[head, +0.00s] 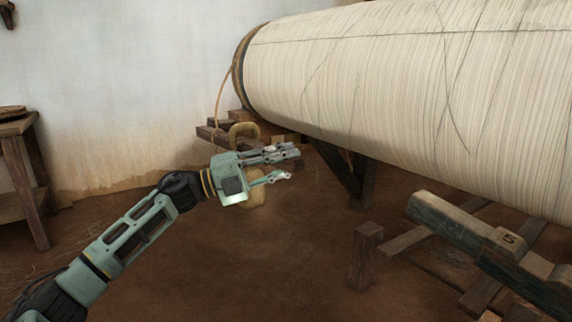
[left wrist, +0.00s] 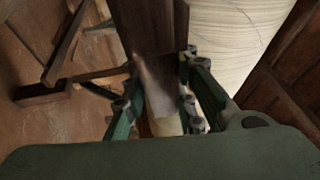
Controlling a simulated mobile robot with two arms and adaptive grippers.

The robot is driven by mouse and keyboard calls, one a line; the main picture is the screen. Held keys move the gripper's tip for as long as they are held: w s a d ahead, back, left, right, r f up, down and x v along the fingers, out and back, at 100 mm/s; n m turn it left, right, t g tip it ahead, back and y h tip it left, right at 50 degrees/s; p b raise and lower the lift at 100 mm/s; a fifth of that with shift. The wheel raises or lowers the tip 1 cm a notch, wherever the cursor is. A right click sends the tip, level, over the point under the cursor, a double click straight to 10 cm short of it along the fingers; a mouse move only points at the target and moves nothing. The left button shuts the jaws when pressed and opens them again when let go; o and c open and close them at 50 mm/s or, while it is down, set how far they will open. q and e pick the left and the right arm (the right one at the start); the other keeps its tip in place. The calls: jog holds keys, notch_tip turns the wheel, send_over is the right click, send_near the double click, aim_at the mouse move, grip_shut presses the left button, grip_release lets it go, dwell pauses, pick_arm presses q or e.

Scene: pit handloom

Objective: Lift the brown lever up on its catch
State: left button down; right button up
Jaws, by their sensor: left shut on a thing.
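My left gripper (head: 292,163) reaches in from the left, below the near-left end of the big warp roll. Its two fingers look spread in the head view. In the left wrist view the fingers (left wrist: 158,98) stand on either side of a dark brown wooden bar (left wrist: 148,32) with a paler, worn stretch between them. I take this bar as the brown lever, and the gripper is shut on it. In the head view I cannot clearly make out the lever between the fingers. Its catch is not clear in either view. My right gripper is not in view.
The pale warp roll (head: 400,70) fills the upper right. Wooden framing (head: 440,220) stands at lower right, a stool (head: 22,165) at left. The earth floor between is clear.

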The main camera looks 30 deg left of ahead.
pick_arm(q)
notch_tip(320, 180, up, 2)
jog(key=shift+a+r+p, duration=0.1)
jog(key=shift+p, duration=0.3)
jog(key=shift+f, duration=0.25)
jog(key=c, duration=1.4)
grip_release()
jog(key=v, duration=1.2)
jog(key=shift+f, duration=0.1)
